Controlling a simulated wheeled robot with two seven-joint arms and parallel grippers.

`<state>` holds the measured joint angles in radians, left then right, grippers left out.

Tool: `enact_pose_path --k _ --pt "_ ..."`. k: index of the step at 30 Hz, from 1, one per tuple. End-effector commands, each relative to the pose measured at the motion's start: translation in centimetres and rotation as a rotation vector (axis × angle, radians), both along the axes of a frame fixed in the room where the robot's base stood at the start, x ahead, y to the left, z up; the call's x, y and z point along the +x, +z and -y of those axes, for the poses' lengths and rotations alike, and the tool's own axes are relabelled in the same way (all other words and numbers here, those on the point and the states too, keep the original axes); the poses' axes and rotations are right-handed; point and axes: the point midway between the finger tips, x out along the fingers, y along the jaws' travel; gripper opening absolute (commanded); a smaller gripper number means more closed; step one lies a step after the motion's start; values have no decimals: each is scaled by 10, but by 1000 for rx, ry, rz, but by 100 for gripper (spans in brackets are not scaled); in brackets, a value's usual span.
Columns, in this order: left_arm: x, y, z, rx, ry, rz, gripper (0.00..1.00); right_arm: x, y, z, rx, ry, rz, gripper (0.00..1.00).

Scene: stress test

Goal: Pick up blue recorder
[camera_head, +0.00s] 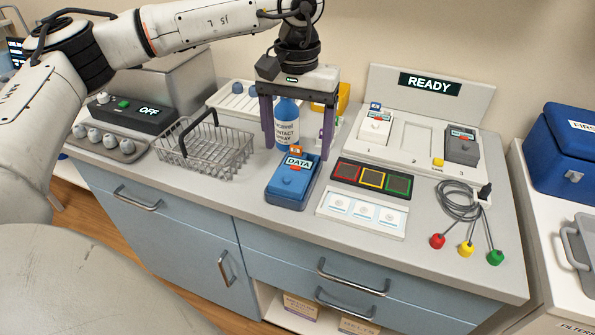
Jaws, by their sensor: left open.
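The blue recorder (291,184), labelled DATA, sits on the counter near its front edge, below and in front of my left gripper. My left gripper (297,148) points down with its purple fingers wide apart. Its fingertips are a little above and behind the recorder, and nothing is held. Between the fingers a blue-capped spray bottle (286,122) shows behind; I cannot tell how far behind it stands. My right gripper is not in view.
A wire basket (203,152) is left of the recorder. A panel with coloured squares (371,179) and a white tray (362,213) lie right. A READY station (415,145) stands behind. Cables with coloured plugs (466,250) lie at the right. Counter front is clear.

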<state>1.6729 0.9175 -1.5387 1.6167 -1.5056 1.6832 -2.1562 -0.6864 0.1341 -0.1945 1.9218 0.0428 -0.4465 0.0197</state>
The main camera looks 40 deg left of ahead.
Motion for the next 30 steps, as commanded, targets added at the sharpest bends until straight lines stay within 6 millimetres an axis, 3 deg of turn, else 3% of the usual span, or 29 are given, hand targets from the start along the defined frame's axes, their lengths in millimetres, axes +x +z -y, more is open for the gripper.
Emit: enact_pose_path --k 15,23,30 --pt "3 -56 -8 -2 0 -1 77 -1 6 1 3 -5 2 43" --pt "3 -59 -8 -3 1 0 77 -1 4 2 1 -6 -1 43" --pt "3 -59 -8 -3 1 0 36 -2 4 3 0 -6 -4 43"
